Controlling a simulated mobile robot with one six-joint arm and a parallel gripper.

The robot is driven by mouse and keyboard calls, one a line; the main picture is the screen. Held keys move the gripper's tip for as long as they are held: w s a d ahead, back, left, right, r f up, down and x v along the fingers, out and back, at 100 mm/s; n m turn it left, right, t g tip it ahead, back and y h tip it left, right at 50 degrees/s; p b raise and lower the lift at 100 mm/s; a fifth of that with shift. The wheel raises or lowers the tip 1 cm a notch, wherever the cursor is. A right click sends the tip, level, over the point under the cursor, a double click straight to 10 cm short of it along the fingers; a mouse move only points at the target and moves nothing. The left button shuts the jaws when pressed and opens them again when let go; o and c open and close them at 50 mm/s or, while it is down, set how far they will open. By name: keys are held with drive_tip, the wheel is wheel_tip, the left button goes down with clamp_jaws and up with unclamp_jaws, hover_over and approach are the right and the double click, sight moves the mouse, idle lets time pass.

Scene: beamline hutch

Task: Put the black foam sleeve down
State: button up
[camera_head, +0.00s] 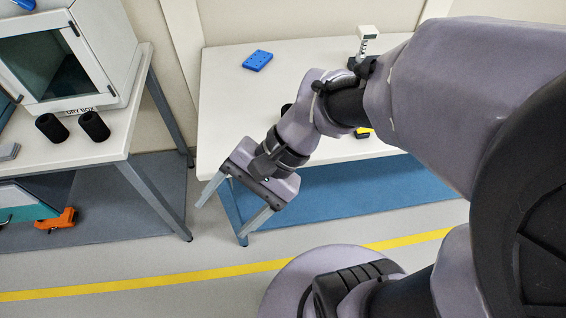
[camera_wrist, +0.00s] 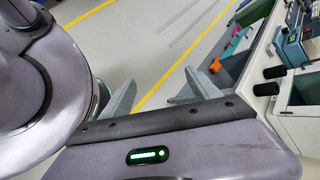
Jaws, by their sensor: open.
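Two black foam sleeves stand side by side on the left table near its front right part, one left (camera_head: 51,127) and one right (camera_head: 94,126). They also show in the wrist view, one farther back (camera_wrist: 274,72) and one nearer (camera_wrist: 266,89). My gripper (camera_head: 221,220) is open and empty. It hangs over the floor at the front left corner of the white table, well apart from both sleeves. In the wrist view, the two grey fingers (camera_wrist: 160,82) are spread with only floor between them. A small dark thing (camera_head: 286,107), partly hidden by my arm, is on the white table.
The left table (camera_head: 100,150) carries a dry box (camera_head: 70,60) behind the sleeves. The white table (camera_head: 225,85) holds a blue block (camera_head: 257,60) and a small white stand (camera_head: 367,42). An orange clamp (camera_head: 57,220) is low under the left table. A gap separates the tables.

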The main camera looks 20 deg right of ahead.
drive_tip(key=d+r+n+t+h, duration=0.4)
drive_tip(key=d+r+t+h, duration=0.1)
drive_tip(key=d+h, duration=0.1)
drive_tip(key=shift+w+d+r+t, duration=0.2)
drive_tip(key=shift+d+r+t, duration=0.15)
drive_tip(key=shift+d, duration=0.5)
